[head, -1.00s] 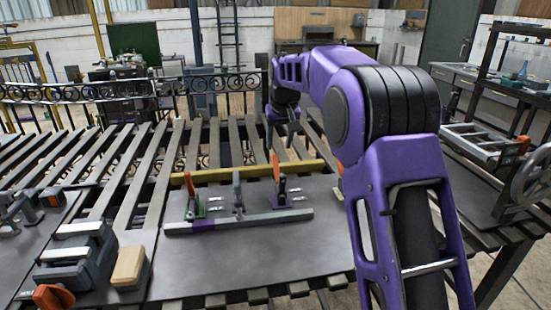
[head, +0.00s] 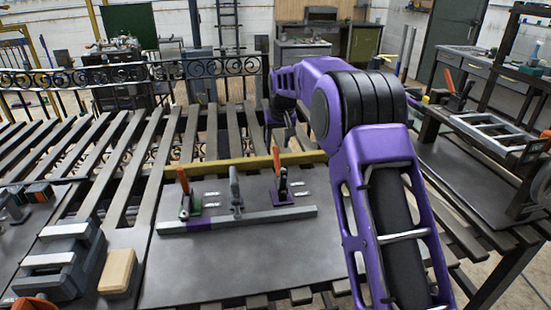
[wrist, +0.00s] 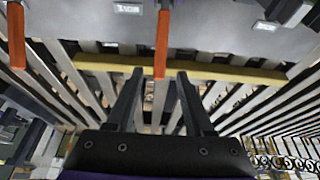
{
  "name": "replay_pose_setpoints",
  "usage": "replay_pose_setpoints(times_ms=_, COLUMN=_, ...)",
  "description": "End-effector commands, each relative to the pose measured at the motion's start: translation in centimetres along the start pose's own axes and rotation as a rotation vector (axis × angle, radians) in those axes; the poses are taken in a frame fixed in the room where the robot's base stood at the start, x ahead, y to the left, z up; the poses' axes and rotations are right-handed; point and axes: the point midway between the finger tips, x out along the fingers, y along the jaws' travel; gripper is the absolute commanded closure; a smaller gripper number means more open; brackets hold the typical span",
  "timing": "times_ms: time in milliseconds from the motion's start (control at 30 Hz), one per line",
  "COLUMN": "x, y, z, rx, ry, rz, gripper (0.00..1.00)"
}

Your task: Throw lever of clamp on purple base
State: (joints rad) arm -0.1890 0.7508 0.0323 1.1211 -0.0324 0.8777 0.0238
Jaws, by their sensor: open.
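The clamp on the purple base (head: 282,198) stands on the grey plate, its orange lever (head: 277,160) upright. In the wrist view, an orange lever (wrist: 162,45), apparently this clamp's, points down toward the space between my fingertips. My gripper (wrist: 159,76) is open and empty, its two fingers apart. In the head view my gripper (head: 290,138) is small, beyond the yellow bar and partly hidden by my arm; the exact gap to the lever is unclear.
A green-based clamp (head: 187,205) with an orange lever and a grey clamp (head: 235,192) stand to the left. A yellow bar (head: 230,168) runs behind them, a grey bar (head: 250,218) in front. Another orange lever (wrist: 16,35) shows in the wrist view. The plate's front is clear.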

Motion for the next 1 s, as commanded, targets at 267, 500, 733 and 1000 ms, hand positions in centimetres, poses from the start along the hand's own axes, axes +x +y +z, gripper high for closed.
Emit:
replay_pose_setpoints(times_ms=267, x=5.8, y=0.0, z=0.1, rx=0.0, ry=-0.002, rz=0.0, gripper=0.47)
replay_pose_setpoints(times_ms=500, x=8.2, y=0.0, z=0.0, rx=0.0, ry=0.0, rz=0.0, gripper=0.47)
replay_pose_setpoints(times_ms=733, x=8.6, y=0.0, z=0.0, rx=0.0, ry=0.001, rz=0.0, gripper=0.47)
replay_pose_setpoints(times_ms=1000, x=8.5, y=0.0, z=0.0, rx=0.0, ry=0.001, rz=0.0, gripper=0.76)
